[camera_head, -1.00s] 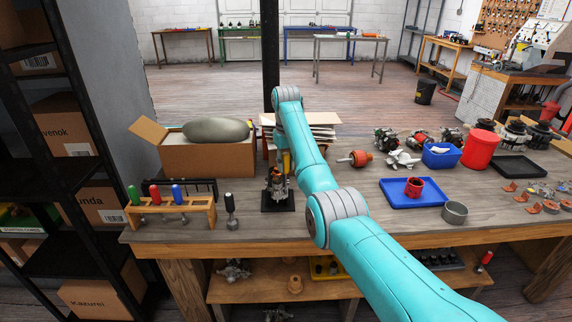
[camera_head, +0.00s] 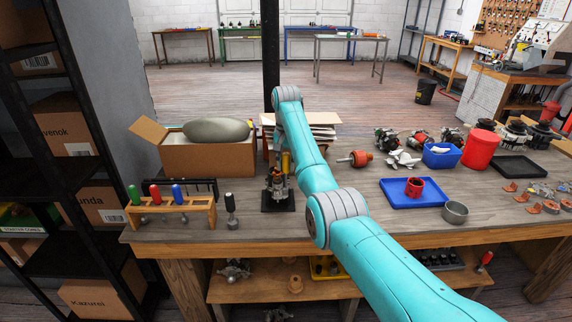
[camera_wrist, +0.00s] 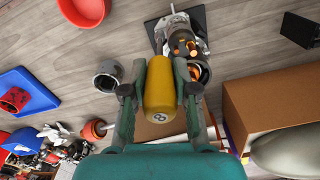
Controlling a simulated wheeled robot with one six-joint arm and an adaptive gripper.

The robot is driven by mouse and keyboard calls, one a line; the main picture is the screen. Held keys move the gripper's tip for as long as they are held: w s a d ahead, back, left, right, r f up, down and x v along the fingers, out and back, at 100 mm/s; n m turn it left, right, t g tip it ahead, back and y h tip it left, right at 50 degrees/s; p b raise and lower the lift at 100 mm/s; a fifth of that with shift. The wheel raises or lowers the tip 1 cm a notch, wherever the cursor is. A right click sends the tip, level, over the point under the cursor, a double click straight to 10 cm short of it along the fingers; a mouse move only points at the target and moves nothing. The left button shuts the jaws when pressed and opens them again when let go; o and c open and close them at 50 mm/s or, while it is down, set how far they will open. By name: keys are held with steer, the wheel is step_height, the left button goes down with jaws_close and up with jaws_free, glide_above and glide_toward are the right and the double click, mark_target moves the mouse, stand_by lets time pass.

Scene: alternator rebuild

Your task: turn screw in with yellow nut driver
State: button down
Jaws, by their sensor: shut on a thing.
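The yellow nut driver (camera_head: 286,161) is in my gripper. In the wrist view its thick yellow handle (camera_wrist: 160,90) lies between the two fingers of my gripper (camera_wrist: 159,92), which are shut on it. The alternator assembly (camera_head: 278,182) stands on a black base plate (camera_head: 270,206) on the bench. In the wrist view the alternator (camera_wrist: 184,35) shows silver metal and copper parts just beyond the driver. The driver's tip and the screw are hidden, so I cannot tell whether they touch.
A driver rack (camera_head: 173,207) with green, red and blue handles stands at the left. A cardboard box (camera_head: 208,158) is behind it. Bare bench lies in front of the alternator.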

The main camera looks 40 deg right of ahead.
steer(key=m, duration=0.5)
steer(key=shift+m, duration=0.3)
steer(key=m, duration=0.6)
steer(key=shift+w+m, duration=0.1)
steer(key=shift+m, duration=0.2)
steer(key=m, duration=0.4)
steer(key=shift+m, duration=0.3)
steer(key=shift+m, duration=0.5)
steer(key=m, duration=0.6)
steer(key=shift+r, duration=0.15)
